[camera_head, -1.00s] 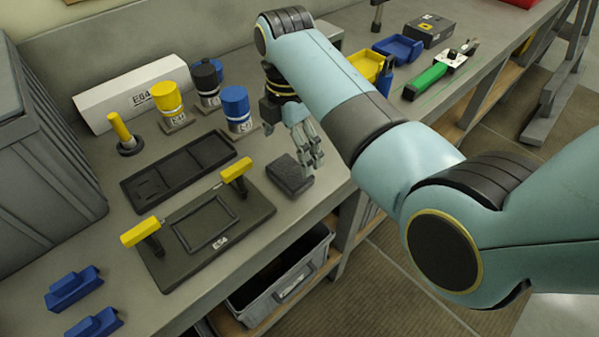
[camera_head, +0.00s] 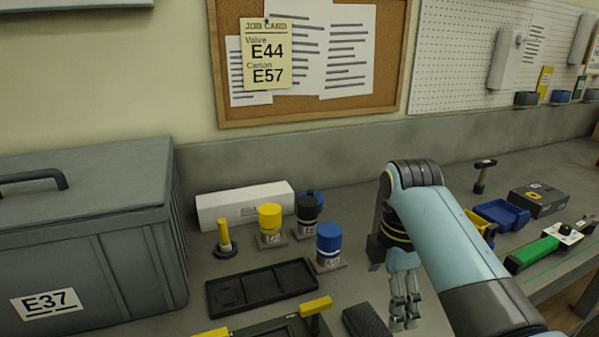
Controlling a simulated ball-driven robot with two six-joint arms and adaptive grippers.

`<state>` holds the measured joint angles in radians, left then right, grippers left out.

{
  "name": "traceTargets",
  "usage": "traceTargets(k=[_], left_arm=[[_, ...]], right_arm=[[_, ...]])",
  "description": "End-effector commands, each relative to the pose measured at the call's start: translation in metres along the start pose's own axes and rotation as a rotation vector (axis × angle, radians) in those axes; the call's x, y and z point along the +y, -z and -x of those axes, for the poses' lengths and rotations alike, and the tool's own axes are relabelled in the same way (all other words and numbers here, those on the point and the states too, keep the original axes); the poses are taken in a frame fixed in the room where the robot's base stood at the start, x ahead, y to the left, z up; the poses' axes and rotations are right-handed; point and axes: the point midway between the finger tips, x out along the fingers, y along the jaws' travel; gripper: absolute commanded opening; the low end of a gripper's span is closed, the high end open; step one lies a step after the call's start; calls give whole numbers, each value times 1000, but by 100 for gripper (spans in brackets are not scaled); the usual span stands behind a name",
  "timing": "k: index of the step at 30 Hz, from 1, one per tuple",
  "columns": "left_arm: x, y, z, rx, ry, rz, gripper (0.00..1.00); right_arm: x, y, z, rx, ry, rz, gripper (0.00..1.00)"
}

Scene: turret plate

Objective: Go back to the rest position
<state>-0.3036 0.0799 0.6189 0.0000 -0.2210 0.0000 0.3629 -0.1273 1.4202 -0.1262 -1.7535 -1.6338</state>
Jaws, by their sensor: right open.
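My right arm comes in from the lower right, and its gripper (camera_head: 405,322) points down over the bench with its fingers apart and nothing seen between them. A dark block (camera_head: 366,322) lies on the bench just left of the fingers. My left gripper is not in view.
Left of my gripper stand a blue-topped (camera_head: 329,243) and a yellow-topped cylinder (camera_head: 270,222), near a black tray (camera_head: 262,287). A large grey bin (camera_head: 85,235) fills the left. Blue (camera_head: 502,214) and green (camera_head: 535,252) items lie right. A job card (camera_head: 266,55) reads Valve E44, Carton E57.

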Motion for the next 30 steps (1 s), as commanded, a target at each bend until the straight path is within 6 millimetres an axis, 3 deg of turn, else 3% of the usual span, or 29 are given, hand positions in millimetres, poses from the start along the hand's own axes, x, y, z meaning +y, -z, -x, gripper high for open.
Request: traceTargets(k=[3,6,12,25,26,30], left_arm=[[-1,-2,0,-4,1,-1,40],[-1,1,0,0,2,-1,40],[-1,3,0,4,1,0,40],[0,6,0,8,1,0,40],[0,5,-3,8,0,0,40],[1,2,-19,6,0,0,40]], right_arm=[[-60,-28,-20,-20,-51,-346,100],[-112,-48,-20,-20,-117,-662,100],[-178,-62,-1,15,-207,-1060,100],[-263,-61,58,144,-298,-1546,100],[-264,-61,55,150,-298,-1565,100],[-256,-64,4,137,-286,-1565,100]])
